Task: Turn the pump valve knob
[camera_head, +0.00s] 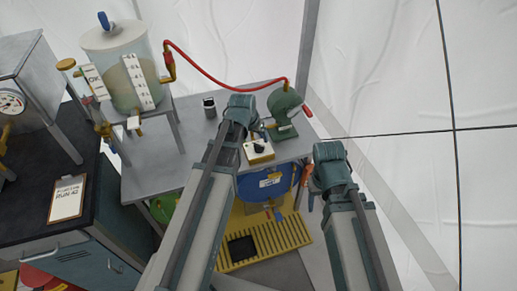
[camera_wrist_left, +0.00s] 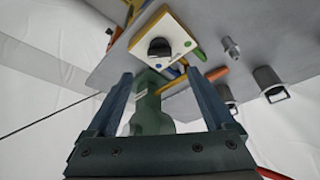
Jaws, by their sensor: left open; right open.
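The black valve knob (camera_head: 260,147) sits on a cream panel (camera_head: 252,156) at the front of the grey table. In the left wrist view the knob (camera_wrist_left: 160,47) shows above and beyond the fingertips, with nothing gripping it. The green pump (camera_head: 284,110) stands behind the panel, with a red hose on it. My left gripper (camera_wrist_left: 165,92) is open; its two fingers frame a green body in that view, and the contact cannot be told. In the head view my left gripper (camera_head: 242,110) is left of the pump, fingers mostly hidden. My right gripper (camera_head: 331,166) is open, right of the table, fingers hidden.
A glass tank (camera_head: 122,70) stands at the table's back left, and the red hose (camera_head: 215,82) runs from it to the pump. A dark cup (camera_head: 209,107) is on the table. A blue drum (camera_head: 265,184) sits below. A clipboard (camera_head: 67,198) lies on the left bench.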

